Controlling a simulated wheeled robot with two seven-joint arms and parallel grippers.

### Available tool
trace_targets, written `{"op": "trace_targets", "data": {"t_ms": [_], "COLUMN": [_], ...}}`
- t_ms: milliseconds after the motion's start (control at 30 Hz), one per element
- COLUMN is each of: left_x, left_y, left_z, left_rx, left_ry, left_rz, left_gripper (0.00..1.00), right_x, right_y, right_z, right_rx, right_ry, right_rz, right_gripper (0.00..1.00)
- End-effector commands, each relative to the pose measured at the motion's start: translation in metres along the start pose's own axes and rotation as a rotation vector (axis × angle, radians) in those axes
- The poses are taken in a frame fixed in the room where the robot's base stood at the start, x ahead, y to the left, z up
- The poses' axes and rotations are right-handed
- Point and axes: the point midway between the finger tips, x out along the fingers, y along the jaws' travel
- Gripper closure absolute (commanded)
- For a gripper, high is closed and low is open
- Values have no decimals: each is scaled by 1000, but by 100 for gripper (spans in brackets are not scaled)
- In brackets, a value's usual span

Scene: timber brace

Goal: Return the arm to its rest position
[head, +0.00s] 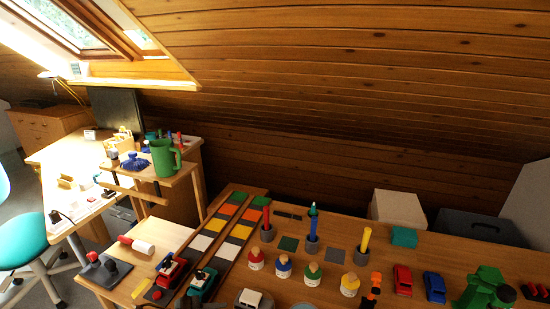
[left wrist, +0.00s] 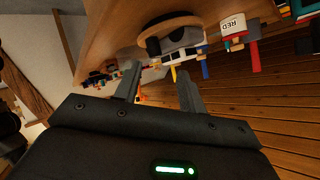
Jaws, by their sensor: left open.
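My left gripper (left wrist: 157,84) shows in the left wrist view with its two grey fingers apart and nothing between them. Past the fingertips is the wooden table (left wrist: 120,25), tilted in this view, with several objects along it. A jar labelled RED (left wrist: 233,25) and a dark grey round piece (left wrist: 180,37) are closest to the fingers, apart from them. Neither gripper can be made out in the head view, and my right gripper is in no view.
The long table (head: 440,250) holds round-topped jars (head: 256,259), upright coloured sticks in grey holders (head: 312,235), a strip of coloured tiles (head: 228,230) and toy cars (head: 402,278). A green mug (head: 163,158) stands on a raised shelf at left. A teal stool (head: 22,240) stands at far left.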

Motion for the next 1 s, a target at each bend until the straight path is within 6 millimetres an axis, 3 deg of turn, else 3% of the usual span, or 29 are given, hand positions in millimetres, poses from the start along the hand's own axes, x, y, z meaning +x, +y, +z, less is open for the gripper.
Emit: {"op": "trace_targets", "data": {"t_ms": [33, 100, 300, 533, 833, 1000], "left_x": [8, 5, -45, -100, -152, -125], "left_y": [15, 25, 74, 140, 212, 226], "left_z": [-6, -4, 25, 45, 44, 82], "left_rx": [-59, -166, -546, -869, -1166, -1176], "left_ry": [-38, -137, -449, -694, -898, -919], "left_rz": [-83, -212, -417, -452, -415, -400], "left_gripper": [59, 59, 59, 59, 59, 59], "right_x": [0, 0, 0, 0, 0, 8], "right_y": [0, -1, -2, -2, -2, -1], "right_z": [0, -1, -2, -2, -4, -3], "right_rx": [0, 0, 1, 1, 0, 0], "right_ry": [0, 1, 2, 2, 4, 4], "right_rz": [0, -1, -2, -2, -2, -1], "right_gripper": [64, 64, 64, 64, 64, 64]}}
